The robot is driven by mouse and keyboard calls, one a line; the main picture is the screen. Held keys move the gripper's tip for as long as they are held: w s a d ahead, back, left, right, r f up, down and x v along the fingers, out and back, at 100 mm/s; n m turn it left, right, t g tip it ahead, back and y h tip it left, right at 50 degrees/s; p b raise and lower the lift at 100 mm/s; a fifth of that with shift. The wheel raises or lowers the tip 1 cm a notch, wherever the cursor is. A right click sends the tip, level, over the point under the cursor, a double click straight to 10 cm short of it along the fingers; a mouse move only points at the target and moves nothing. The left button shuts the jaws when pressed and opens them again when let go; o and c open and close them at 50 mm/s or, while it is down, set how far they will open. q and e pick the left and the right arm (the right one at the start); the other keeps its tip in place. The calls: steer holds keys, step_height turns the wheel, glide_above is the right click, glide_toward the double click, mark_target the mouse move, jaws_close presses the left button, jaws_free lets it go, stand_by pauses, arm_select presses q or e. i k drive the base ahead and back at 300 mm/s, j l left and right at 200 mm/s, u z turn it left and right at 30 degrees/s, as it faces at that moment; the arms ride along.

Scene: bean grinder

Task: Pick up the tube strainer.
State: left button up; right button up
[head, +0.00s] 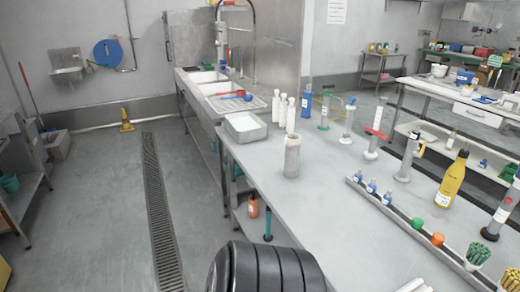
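I cannot tell for certain which thing is the tube strainer. A pale grey upright cylinder (292,156) stands alone near the left edge of the steel table (300,205). Several slim tubes on wide bases stand farther back and right, among them a clear one with a green base (325,112), one with a red collar (375,130) and a white one (407,158). A dark tube (503,212) stands at the right edge. Neither of my grippers shows in the head view.
A yellow bottle (452,181) stands at right, behind a rail (405,225) with small blue-capped bottles. The table's front middle is mostly clear. Sinks (205,77) lie beyond.

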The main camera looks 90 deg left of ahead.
mark_target(292, 143)
steer(key=u, duration=2.5)
